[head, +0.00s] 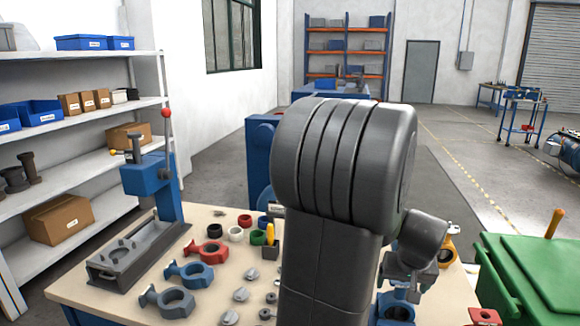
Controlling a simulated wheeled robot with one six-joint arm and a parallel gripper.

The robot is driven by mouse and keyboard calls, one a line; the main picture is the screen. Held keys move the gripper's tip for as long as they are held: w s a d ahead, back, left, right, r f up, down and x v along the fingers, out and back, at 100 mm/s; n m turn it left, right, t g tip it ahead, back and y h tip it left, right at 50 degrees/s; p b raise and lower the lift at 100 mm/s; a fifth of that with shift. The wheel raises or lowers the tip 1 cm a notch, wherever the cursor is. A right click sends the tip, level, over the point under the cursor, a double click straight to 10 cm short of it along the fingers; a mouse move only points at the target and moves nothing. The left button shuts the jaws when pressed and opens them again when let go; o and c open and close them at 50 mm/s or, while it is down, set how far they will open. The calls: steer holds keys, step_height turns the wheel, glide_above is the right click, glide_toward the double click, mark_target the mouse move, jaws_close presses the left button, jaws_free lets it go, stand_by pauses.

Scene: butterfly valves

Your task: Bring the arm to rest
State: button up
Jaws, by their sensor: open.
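My arm stands in the middle of the head view, its large dark grey joint raised high over the workbench (85,285). The wrist bends down to the right of the upright link. My gripper (408,285) shows small below the wrist, above the right part of the bench near a blue valve body (395,308). It is open; the fingertips are hard to make out, and I see nothing held. My arm hides the middle of the bench.
Red (207,252) and blue (190,272) valve bodies, rings and small discs lie on the bench. A blue press (150,175) stands at the left, before shelves (80,55). A green bin (530,275) is at the right. Open floor (490,165) lies behind.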

steer(key=x, duration=0.2)
steer(key=shift+w+f, duration=0.15)
steer(key=shift+f, duration=0.2)
steer(key=shift+r, duration=0.2)
